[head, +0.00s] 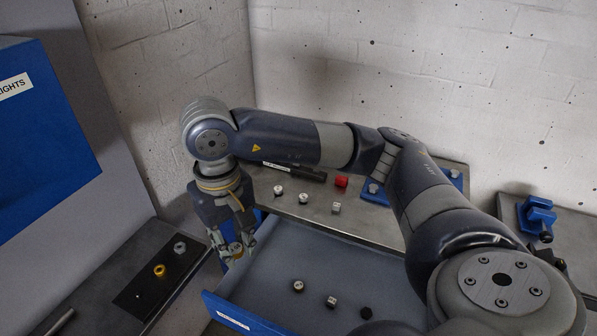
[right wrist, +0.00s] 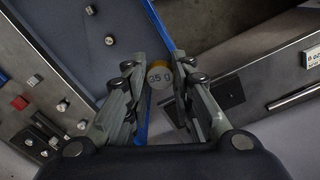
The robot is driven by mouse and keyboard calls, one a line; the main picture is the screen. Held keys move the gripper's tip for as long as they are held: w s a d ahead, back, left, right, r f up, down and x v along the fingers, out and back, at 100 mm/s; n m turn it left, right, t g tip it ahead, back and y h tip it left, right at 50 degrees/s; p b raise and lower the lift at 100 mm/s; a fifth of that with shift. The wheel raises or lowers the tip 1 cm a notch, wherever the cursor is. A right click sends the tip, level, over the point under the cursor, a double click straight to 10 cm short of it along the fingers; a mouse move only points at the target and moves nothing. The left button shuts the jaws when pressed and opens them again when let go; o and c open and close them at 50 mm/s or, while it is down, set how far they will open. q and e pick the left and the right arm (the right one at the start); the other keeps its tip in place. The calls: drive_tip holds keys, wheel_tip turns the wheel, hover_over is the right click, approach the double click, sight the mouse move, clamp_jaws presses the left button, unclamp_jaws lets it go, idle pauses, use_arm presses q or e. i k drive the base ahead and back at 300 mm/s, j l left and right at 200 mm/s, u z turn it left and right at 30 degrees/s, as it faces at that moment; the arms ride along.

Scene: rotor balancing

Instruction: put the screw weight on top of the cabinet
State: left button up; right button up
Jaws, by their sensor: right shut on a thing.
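My right gripper (head: 235,247) hangs pointing down by the left side of the open drawer. It is shut on a round weight (right wrist: 160,76) with a pale face marked 35 g and a yellowish rim, seen between the fingertips in the right wrist view (right wrist: 160,92). In the head view the fingers mostly hide that weight. The grey metal cabinet top (head: 310,208) lies behind the drawer, to the right of the gripper. Several small metal weights stand on it, including one (head: 278,190) at its left. My left gripper is not in view.
A red block (head: 341,181) and a black bar (head: 300,171) lie on the cabinet top. The left bench has a black mat (head: 150,290) with a yellow ring (head: 159,271).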

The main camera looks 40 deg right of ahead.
sight(352, 215)
drive_tip(key=i+z, duration=0.3)
drive_tip(key=i, duration=0.4)
drive_tip(key=z, duration=1.1)
